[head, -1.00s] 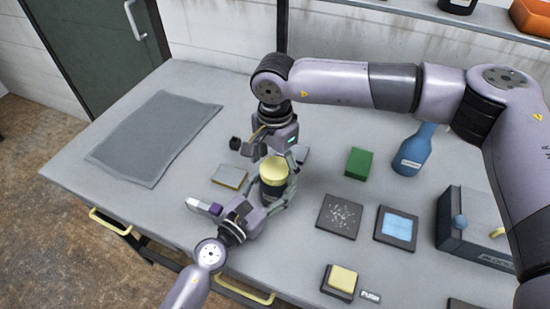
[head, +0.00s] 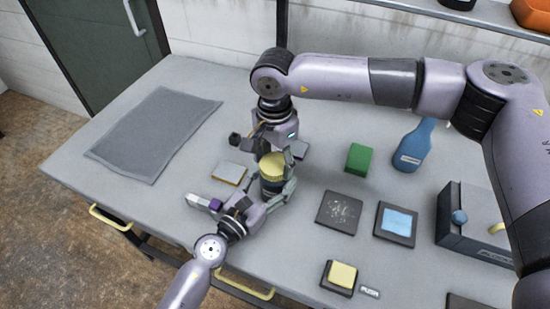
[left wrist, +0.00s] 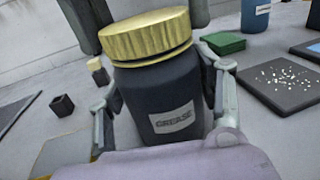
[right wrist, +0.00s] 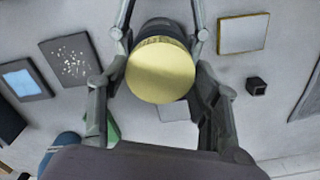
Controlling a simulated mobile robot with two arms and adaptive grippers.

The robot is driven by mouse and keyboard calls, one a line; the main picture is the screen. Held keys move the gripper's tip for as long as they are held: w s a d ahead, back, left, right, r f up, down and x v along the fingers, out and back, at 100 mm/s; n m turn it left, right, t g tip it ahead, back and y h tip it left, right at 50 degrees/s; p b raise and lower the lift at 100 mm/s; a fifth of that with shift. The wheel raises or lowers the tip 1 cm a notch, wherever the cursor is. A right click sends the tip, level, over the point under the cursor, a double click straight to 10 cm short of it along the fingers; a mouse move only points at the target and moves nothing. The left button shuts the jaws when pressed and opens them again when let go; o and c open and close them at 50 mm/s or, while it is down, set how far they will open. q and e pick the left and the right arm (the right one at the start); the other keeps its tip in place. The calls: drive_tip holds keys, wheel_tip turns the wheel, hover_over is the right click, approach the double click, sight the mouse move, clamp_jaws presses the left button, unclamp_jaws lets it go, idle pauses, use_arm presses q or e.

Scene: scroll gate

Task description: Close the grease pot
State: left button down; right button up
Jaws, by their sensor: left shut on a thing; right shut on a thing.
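The grease pot is a dark jar (left wrist: 165,100) with a GREASE label and a ribbed yellow lid (left wrist: 148,38). It stands upright on the table and also shows in the head view (head: 271,186). The lid rests on top of the jar, looking slightly tilted in the left wrist view; I cannot tell how tight it is. My left gripper (head: 268,190) is shut around the jar body from the front. My right gripper (head: 273,156) comes from above and is shut on the lid, whose round top (right wrist: 160,72) faces the right wrist camera.
A green block (head: 359,158), blue bottle (head: 414,147), dark pads (head: 338,211) and push button (head: 341,276) are to the right. A grey mat (head: 155,135) lies far left.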

drive_tip(key=m, duration=1.1)
drive_tip(key=shift+w+m, duration=0.1)
drive_tip(key=shift+m, duration=0.3)
drive_tip(key=o, duration=1.3)
drive_tip(key=shift+o, duration=0.2)
wheel_tip(320, 180, up, 12)
use_arm(q)
drive_tip(key=shift+c, duration=1.9)
unclamp_jaws()
